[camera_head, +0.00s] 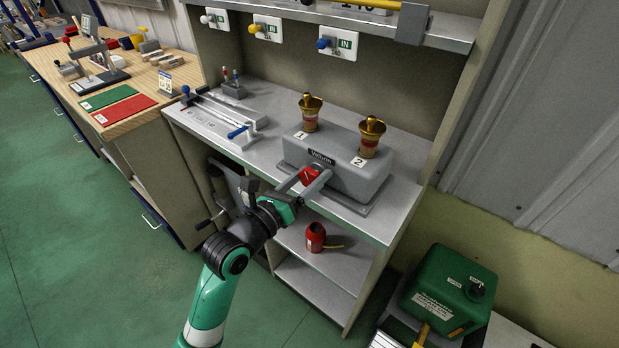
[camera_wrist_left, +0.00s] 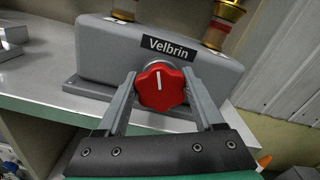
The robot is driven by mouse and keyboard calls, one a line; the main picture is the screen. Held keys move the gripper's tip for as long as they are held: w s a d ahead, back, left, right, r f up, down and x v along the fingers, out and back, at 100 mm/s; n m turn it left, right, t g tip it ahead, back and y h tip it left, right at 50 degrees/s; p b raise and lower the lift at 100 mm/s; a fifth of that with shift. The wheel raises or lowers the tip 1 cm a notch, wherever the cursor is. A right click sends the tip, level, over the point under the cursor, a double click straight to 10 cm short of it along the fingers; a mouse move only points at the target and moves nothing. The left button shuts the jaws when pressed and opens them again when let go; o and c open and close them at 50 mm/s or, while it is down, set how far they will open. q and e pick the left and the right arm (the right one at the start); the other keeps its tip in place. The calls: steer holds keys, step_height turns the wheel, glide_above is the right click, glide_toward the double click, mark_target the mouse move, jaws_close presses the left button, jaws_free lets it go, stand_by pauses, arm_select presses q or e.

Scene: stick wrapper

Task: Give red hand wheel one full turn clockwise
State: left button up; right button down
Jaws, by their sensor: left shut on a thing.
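The red hand wheel (camera_wrist_left: 160,88) sits on the front of a grey box labelled Velbrin (camera_head: 345,167). It is a lobed knob with a white mark that points almost straight up in the left wrist view. My left gripper (camera_head: 313,179) is shut on the wheel, with one finger at each side of it (camera_wrist_left: 160,92). In the head view the fingers partly hide the wheel (camera_head: 310,176). My right gripper is in neither view.
Two brass fittings (camera_head: 310,112) (camera_head: 369,137) stand on top of the box. The box is on a grey shelf bench (camera_head: 385,220). A red can (camera_head: 316,237) stands on the shelf below. A green machine (camera_head: 450,290) is at lower right.

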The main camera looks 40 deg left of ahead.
arm_select(q)
steer(key=shift+m, duration=0.5)
steer(key=o, duration=1.4)
